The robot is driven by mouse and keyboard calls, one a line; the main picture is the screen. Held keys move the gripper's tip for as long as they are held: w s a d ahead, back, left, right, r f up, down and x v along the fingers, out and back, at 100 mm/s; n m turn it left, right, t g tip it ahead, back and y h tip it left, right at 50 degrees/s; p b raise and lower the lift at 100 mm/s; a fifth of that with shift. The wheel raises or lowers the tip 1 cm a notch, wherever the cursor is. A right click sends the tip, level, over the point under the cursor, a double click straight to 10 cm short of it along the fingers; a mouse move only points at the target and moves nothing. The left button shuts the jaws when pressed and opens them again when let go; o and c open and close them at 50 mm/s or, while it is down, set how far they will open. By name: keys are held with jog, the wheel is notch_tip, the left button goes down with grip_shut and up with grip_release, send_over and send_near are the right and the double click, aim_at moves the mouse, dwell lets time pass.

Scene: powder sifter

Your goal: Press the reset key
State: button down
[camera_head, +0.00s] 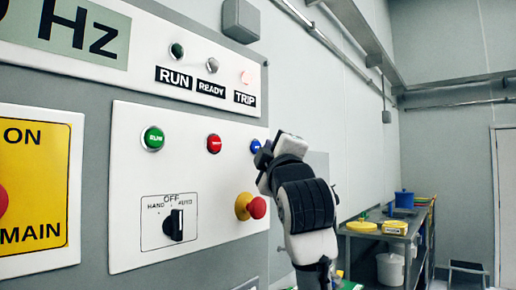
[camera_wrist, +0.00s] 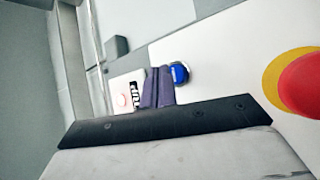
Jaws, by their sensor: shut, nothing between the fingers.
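A blue push button (camera_head: 255,146) sits at the right of the white control panel, in a row with a green and a red button. I take it for the reset key, though its lettering is too small to read. My gripper (camera_head: 263,156) is in front of the panel's right edge, close to the blue button and partly overlapping it in the head view. In the wrist view the two dark fingers (camera_wrist: 158,72) are together and empty, and the blue button (camera_wrist: 180,73) shows just right of their tips. I cannot tell whether they touch.
A red button (camera_head: 214,144) and a green button (camera_head: 153,139) lie to the left. A red emergency stop on yellow (camera_head: 257,207) is below the gripper, with a HAND/OFF/AUTO selector (camera_head: 174,225) further left.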

jog(key=shift+w, duration=0.1)
jog(key=shift+w+a, duration=0.15)
jog(key=shift+a, duration=0.2)
jog(key=shift+w+a, duration=0.25)
jog(key=shift+a, duration=0.1)
dwell(1.0)
jog(key=shift+d, duration=0.1)
jog(key=shift+s+d, duration=0.45)
jog(key=shift+d, duration=0.1)
jog(key=shift+s+d+b, duration=0.2)
jog(key=shift+s+d, duration=0.55)
jog(key=shift+d, duration=0.3)
jog(key=shift+s+d+b, duration=0.2)
jog(key=shift+s+d, duration=0.5)
jog(key=shift+d, duration=0.35)
jog(key=shift+f, duration=0.15)
